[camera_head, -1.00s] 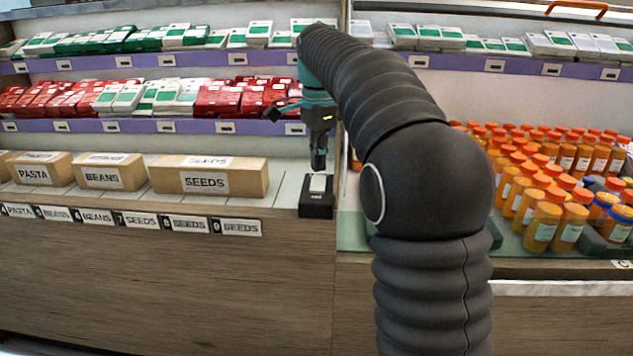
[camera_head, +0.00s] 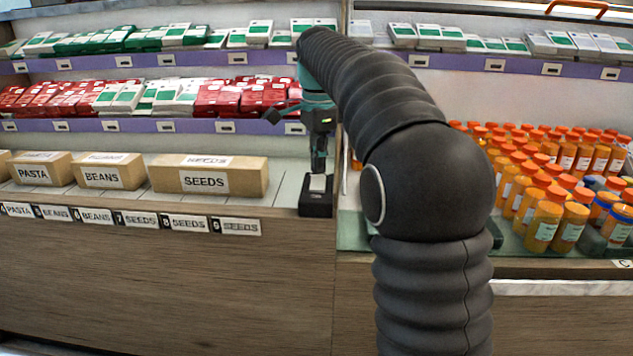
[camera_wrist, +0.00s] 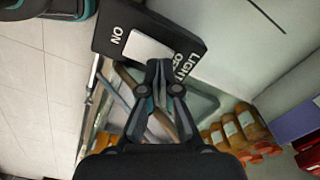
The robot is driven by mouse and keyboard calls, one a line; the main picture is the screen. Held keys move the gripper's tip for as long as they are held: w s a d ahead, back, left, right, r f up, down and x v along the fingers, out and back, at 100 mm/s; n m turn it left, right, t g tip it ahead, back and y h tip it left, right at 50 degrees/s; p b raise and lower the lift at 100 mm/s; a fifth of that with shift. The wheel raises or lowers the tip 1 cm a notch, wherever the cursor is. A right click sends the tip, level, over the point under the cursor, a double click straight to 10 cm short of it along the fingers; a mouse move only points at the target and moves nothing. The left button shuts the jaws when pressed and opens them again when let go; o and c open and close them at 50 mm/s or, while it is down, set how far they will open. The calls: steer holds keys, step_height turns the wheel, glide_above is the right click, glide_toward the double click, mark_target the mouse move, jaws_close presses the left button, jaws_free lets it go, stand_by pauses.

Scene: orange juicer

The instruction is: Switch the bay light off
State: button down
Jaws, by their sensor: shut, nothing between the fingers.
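The bay light switch is a black box (camera_head: 315,210) with a white rocker (camera_head: 318,183), standing at the right end of the left counter. In the wrist view the black switch box (camera_wrist: 112,27) carries the words ON at one end and LIGHT OFF at the other, with the white rocker (camera_wrist: 134,46) between. My gripper (camera_head: 318,171) points straight down, shut and empty, with its tips at the rocker. In the wrist view my gripper's tips (camera_wrist: 160,66) overlap the rocker's OFF end. I cannot tell if they touch it.
A SEEDS box (camera_head: 210,177) stands left of the switch, with a BEANS box (camera_head: 103,171) further left. Several orange-capped bottles (camera_head: 545,220) stand on the right counter. Purple-edged shelves (camera_head: 170,126) with red and green packets run behind my gripper.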

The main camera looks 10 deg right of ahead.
mark_target(318, 177)
steer(key=shift+f+b, duration=0.45)
steer(key=shift+f, duration=0.4)
stand_by(0.4)
steer(key=shift+r, duration=0.15)
step_height(318, 177, up, 5)
steer(key=p, duration=0.5)
steer(key=shift+r, duration=0.9)
